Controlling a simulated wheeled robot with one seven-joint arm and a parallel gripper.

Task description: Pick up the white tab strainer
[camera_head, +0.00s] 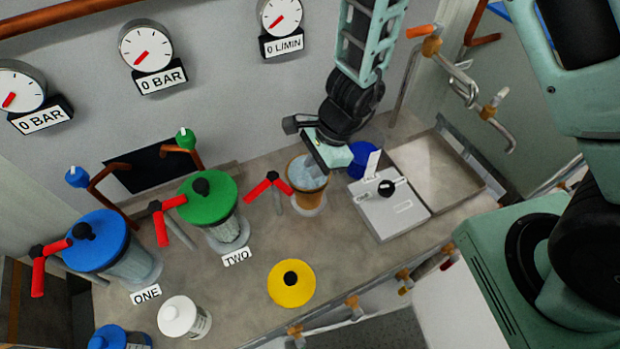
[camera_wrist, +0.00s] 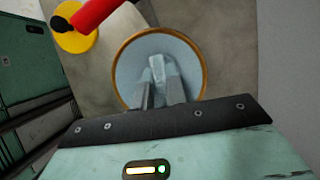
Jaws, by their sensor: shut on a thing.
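The white tab strainer (camera_head: 304,171) sits in an open housing with an orange-brown rim (camera_head: 291,178), in the middle of the bench. In the wrist view the pale grey-white strainer (camera_wrist: 135,68) fills the round opening inside the rim (camera_wrist: 116,63), and its upright tab (camera_wrist: 158,65) stands in the centre. My gripper (camera_head: 317,172) reaches down over the opening from the upper right. Its two fingers (camera_wrist: 160,88) are shut on the tab. The strainer's lower part is hidden inside the housing.
A red-handled valve (camera_head: 273,184) stands just left of the housing. A blue object (camera_head: 362,158) and a white box (camera_head: 390,214) are to its right. A yellow lid (camera_head: 292,294) lies in front. The green-capped pump (camera_head: 207,205) and blue-capped pump (camera_head: 95,250) stand left.

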